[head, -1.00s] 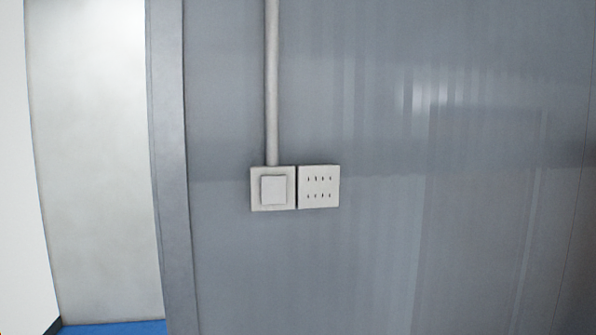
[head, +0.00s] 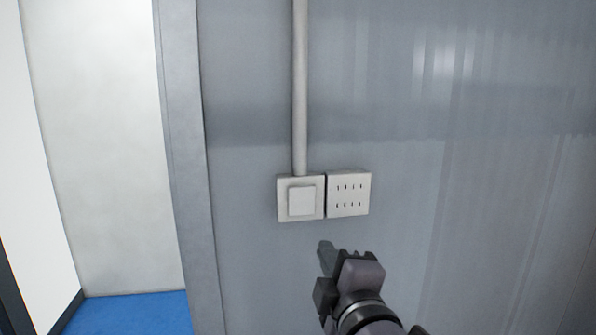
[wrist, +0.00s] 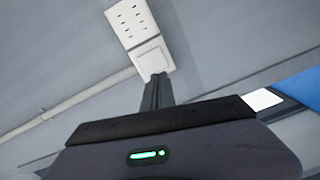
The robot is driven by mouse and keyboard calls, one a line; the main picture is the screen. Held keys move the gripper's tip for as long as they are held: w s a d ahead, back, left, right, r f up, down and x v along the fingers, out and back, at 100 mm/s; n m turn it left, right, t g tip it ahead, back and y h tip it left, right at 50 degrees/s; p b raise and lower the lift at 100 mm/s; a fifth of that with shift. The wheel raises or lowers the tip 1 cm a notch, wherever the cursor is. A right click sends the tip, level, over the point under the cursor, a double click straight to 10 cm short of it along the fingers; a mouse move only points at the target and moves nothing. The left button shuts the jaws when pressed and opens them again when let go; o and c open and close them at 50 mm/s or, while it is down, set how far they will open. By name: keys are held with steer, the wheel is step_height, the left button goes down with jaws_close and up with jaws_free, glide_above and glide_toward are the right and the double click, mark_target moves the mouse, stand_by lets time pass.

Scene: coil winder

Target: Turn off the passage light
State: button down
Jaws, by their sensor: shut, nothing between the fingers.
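A light switch (head: 301,199), a white square plate with one raised rocker, is fixed to the grey wall in the head view. A conduit runs up from it. My gripper (head: 324,246) is shut and empty, below and slightly right of the switch in the picture, apart from it there. In the wrist view the switch (wrist: 152,63) lies just beyond the tip of my shut fingers (wrist: 156,80), which overlap its lower edge in the picture. I cannot tell from this view whether they touch it. The rocker is partly in sight there.
A white plate with two rows of slots (head: 349,194) adjoins the switch on its right. The conduit (head: 300,90) rises above the switch. A grey door frame (head: 183,150) and an opening with blue floor (head: 128,312) are at left. The wall at right is bare.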

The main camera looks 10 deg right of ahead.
steer(key=r+n, duration=0.1)
steer(key=r+n+t, duration=0.1)
steer(key=r, duration=0.1)
steer(key=shift+w+a+r+n, duration=0.2)
steer(key=shift+w+r+n, duration=0.05)
steer(key=shift+n, duration=0.15)
steer(key=p, duration=1.5)
glide_toward(302, 188)
steer(key=w+p, duration=0.1)
steer(key=w, duration=0.2)
steer(key=w+p, duration=0.1)
steer(key=w, duration=0.2)
steer(key=shift+w+d+r, duration=0.15)
steer(key=shift+w+r, duration=0.05)
steer(key=shift+w, duration=0.2)
